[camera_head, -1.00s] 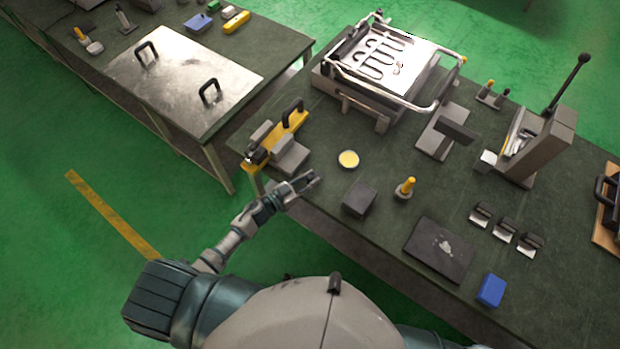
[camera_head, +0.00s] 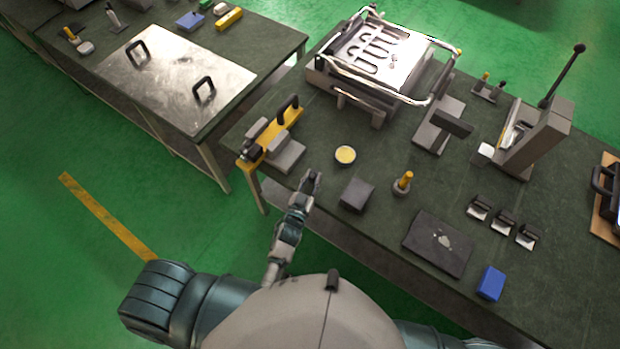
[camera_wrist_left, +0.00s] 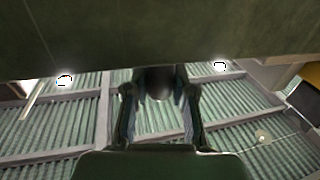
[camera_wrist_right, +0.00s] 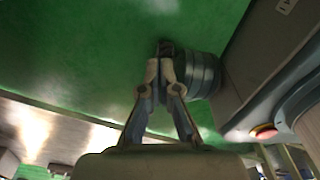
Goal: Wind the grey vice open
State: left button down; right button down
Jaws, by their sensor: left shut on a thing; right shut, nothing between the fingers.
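The grey vice (camera_head: 286,153) sits at the table's left front corner, its grey blocks on both sides of a yellow bar (camera_head: 284,126) with a black handle. My left gripper (camera_head: 311,180) is at the table's front edge, just right of the vice and lower in the picture. In the left wrist view its fingers (camera_wrist_left: 160,95) are closed around a dark rounded piece (camera_wrist_left: 160,82). I cannot tell whether that piece belongs to the vice; the head view hides the contact. My right gripper (camera_wrist_right: 165,65) is shut and empty in its wrist view, outside the head view.
A grey block (camera_head: 357,195) and a round yellow-topped dish (camera_head: 345,155) stand close to the right of my left gripper. A steel-framed machine (camera_head: 375,65) stands behind. A second table with a metal plate (camera_head: 185,85) is at left, across a gap.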

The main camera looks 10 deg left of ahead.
pick_arm(q)
jog(key=shift+w+d+r+n+y+b, duration=0.15)
jog(key=shift+n+y+b, duration=0.1)
jog(key=shift+y, duration=0.15)
jog(key=shift+s+d+n+y+b, duration=0.15)
jog(key=shift+n+y, duration=0.1)
jog(key=shift+y, duration=0.15)
pick_arm(e)
jog(key=shift+s+f, duration=0.1)
jog(key=shift+f, duration=0.45)
pick_arm(q)
jog(key=shift+w, duration=0.1)
jog(key=c, duration=0.9)
grip_release()
jog(key=shift+c, duration=0.2)
pick_arm(e)
jog(key=shift+w+d+r, duration=0.1)
jog(key=shift+w+d, duration=0.15)
jog(key=shift+w, duration=0.2)
pick_arm(q)
jog(key=s, duration=0.7)
jog(key=shift+s, duration=0.25)
pick_arm(e)
jog(key=shift+w+a, duration=0.1)
jog(key=shift+a, duration=0.05)
